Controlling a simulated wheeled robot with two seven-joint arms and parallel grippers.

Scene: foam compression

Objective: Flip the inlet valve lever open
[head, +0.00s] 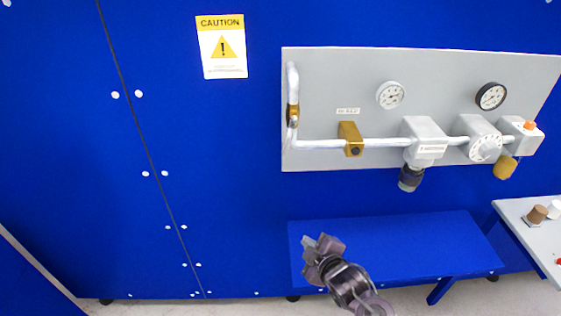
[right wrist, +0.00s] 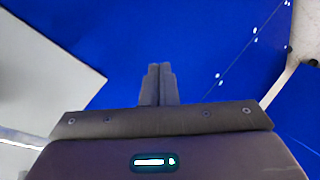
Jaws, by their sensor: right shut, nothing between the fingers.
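A grey panel (head: 330,75) on the blue wall carries a silver pipe (head: 380,143) with several fittings. A brass valve block (head: 351,139) sits on the pipe below a small label too blurred to read. Another brass piece (head: 292,115) is on the vertical pipe at the left. I cannot tell which is the inlet valve lever. My right gripper (head: 322,243) is shut and empty, well below the panel; its fingers also show in the right wrist view (right wrist: 158,85).
Two gauges (head: 390,95) (head: 490,96), a grey regulator (head: 424,135) and a white dial (head: 485,148) are on the panel. A blue bench (head: 400,245) stands below it. A grey table (head: 540,235) with small items is at the right.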

